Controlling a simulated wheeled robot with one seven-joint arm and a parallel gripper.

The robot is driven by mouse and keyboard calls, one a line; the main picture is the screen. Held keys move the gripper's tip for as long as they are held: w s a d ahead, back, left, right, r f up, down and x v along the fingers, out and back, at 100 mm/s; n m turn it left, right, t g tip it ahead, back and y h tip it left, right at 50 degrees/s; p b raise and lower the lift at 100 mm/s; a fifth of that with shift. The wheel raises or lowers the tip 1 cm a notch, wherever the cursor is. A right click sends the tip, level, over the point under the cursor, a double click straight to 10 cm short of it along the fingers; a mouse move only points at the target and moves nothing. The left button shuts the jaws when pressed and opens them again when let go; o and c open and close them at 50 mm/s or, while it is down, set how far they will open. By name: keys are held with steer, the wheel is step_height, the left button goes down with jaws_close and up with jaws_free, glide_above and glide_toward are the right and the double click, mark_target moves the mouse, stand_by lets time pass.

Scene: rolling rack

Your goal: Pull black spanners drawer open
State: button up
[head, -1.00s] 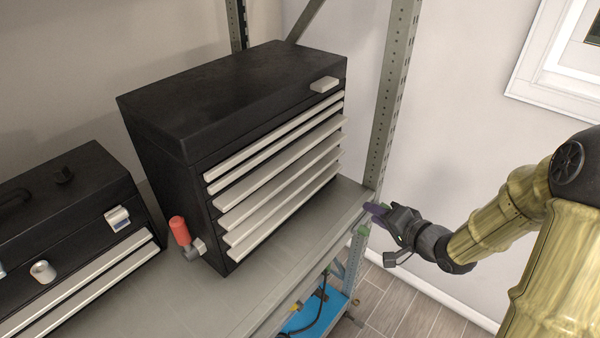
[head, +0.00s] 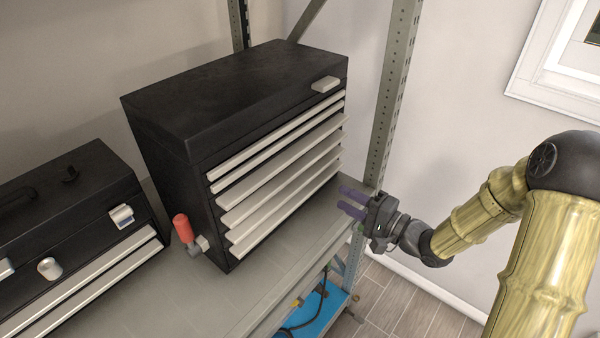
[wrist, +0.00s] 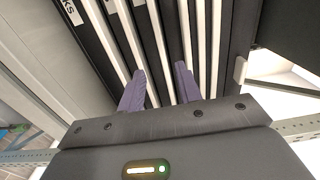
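The black tool chest (head: 190,150) stands on the grey shelf, with several drawers that have long pale handle strips (head: 280,165) across its front. In the wrist view the drawer strips (wrist: 152,40) run up the picture, with white labels; only part of one word can be read, and I cannot tell which drawer is the spanners one. My gripper (head: 345,202) is at the right of the chest front, apart from the drawers, its purple fingers pointing toward them. In the wrist view the gripper (wrist: 160,90) has its two fingers spread with a gap between them and nothing held.
A smaller black toolbox (head: 75,230) stands to the left. A red-handled fitting (head: 182,229) is beside the chest's lower left corner. A grey rack post (head: 392,100) rises behind my gripper. The bare shelf (head: 190,295) lies in front; a blue item (head: 315,312) is below.

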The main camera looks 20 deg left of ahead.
mark_target(300, 174)
steer(key=p+x, duration=0.4)
steer(key=x, duration=1)
steer(key=shift+w+a, duration=0.15)
steer(key=shift+a, duration=0.1)
jaws_close()
